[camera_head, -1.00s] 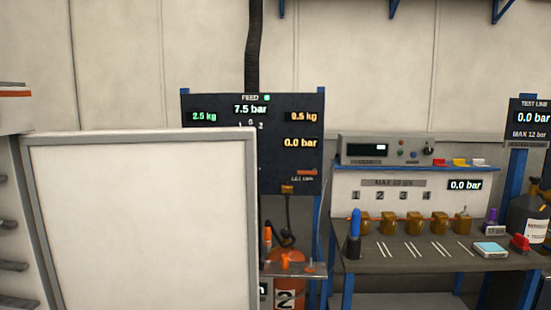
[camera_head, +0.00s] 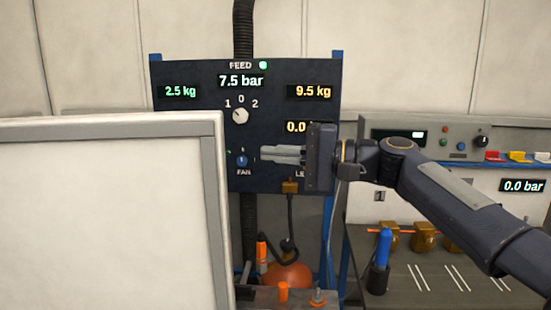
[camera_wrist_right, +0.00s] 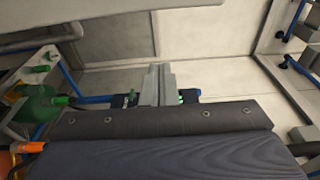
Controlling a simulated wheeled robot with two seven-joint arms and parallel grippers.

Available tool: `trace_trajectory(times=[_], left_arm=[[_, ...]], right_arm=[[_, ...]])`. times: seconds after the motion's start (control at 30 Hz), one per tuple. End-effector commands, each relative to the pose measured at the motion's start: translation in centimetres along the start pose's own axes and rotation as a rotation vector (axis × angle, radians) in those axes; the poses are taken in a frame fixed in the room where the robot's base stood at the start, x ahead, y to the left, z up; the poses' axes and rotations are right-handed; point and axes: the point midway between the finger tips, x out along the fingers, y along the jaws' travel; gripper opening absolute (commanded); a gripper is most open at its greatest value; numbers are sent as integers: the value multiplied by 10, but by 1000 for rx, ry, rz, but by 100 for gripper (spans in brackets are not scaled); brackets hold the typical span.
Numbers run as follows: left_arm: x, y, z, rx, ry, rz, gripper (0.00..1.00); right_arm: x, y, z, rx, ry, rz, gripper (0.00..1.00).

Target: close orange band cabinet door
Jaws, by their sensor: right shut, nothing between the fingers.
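The cabinet door (camera_head: 105,215) is a large pale panel with a grey frame, standing open at the left of the head view. Its orange band is not visible now. A pale panel edge (camera_wrist_right: 90,20) also crosses the top left of the right wrist view; I cannot tell if it is the door. My right gripper (camera_head: 268,154) is shut and empty, pointing left in front of the feed panel, a little right of the door's free edge and apart from it in the picture. Its closed fingers show in the right wrist view (camera_wrist_right: 161,85). My left gripper is not in view.
The dark feed panel (camera_head: 205,130) with gauges stands behind my gripper. Below it are an orange cylinder (camera_head: 288,275) and a small shelf (camera_head: 260,297). A workbench (camera_head: 440,285) with brass fittings and a blue-topped tool (camera_head: 382,255) is at the right.

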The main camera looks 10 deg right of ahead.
Motion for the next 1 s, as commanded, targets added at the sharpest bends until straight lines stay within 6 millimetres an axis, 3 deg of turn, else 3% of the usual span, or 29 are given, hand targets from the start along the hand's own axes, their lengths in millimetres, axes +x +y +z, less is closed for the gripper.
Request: trace_trajectory(times=[0.33,0.6,1.0], left_arm=[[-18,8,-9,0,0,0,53],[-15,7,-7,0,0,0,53],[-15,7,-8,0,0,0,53]], right_arm=[[76,-2,1,0,-4,3,0],[61,0,33,-3,2,2,0],[60,1,38,-1,2,2,0]])
